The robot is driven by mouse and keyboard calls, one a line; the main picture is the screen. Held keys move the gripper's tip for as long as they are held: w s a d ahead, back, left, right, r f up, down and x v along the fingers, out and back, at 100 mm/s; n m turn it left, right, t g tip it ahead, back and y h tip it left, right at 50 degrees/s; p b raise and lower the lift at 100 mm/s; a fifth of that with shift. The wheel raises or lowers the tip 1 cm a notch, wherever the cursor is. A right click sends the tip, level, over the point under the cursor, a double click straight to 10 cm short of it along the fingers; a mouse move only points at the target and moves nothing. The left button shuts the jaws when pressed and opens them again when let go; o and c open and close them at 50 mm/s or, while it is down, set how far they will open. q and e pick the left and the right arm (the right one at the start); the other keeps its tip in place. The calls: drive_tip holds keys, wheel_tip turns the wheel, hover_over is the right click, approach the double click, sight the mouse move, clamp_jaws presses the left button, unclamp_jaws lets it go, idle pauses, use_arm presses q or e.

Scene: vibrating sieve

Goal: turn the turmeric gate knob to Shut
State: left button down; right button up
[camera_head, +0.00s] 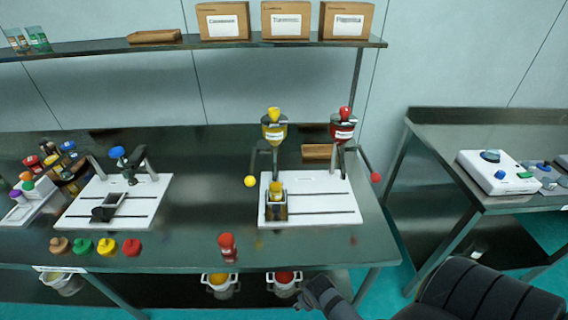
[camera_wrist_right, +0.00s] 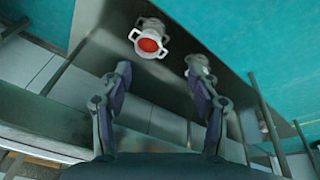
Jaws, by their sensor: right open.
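A dispenser with a yellow hopper (camera_head: 274,132) stands at the back of the right white board. It has a yellow knob (camera_head: 273,113) on top, and a yellow ball (camera_head: 250,181) ends a dark lever at its left. Which of these is the gate knob, and any Shut marking, I cannot tell. A yellow jar (camera_head: 277,190) sits below the hopper in a dark holder (camera_head: 276,211). My right gripper (camera_head: 314,295) is low, in front of the table's front edge, apart from the dispenser. In the right wrist view my right gripper (camera_wrist_right: 155,76) is open and empty. My left gripper is not in view.
A red hopper (camera_head: 342,132) with a red ball (camera_head: 375,178) on its lever stands right of the yellow one. A red-capped shaker (camera_head: 227,247) stands near the front edge. Pots with yellow (camera_head: 219,281) and red (camera_head: 284,280) contents sit below the tabletop. Boxes stand on the shelf (camera_head: 200,46).

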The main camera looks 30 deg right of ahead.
wheel_tip(320, 180, up, 8)
drive_tip(key=w+b, duration=0.1)
drive_tip(key=w+d+r+n+t+h, duration=0.1)
drive_tip(key=w+d+r+t, duration=0.1)
drive_tip(key=w+d, duration=0.1)
drive_tip(key=w+d+r+n+t+h, duration=0.1)
drive_tip(key=w+d+r+n+t, duration=0.1)
drive_tip(key=w, duration=0.4)
drive_tip(key=w+d+r+n+t+h, duration=0.1)
drive_tip(key=w+d+r+n, duration=0.1)
drive_tip(key=w+d, duration=0.2)
drive_tip(key=shift+w+d+r+t, duration=0.2)
drive_tip(key=shift+w+r+t, duration=0.1)
drive_tip(key=shift+r+t, duration=0.1)
drive_tip(key=w+d+r+n+t+y, duration=0.3)
drive_tip(key=w+r+n, duration=0.3)
drive_tip(key=r+n, duration=0.3)
drive_tip(key=w+d+r+n+t+y+b, duration=0.1)
drive_tip(key=w+d+r+n+t+y, duration=0.1)
drive_tip(key=w+r+n, duration=0.5)
drive_tip(key=w+d+r+n+t+y, duration=0.3)
drive_tip(key=w+r+n, duration=0.4)
drive_tip(key=r+n, duration=0.4)
drive_tip(key=d+n, duration=0.1)
drive_tip(key=n, duration=0.5)
drive_tip(key=shift+d+t+y, duration=0.3)
drive_tip(key=shift+d, duration=0.1)
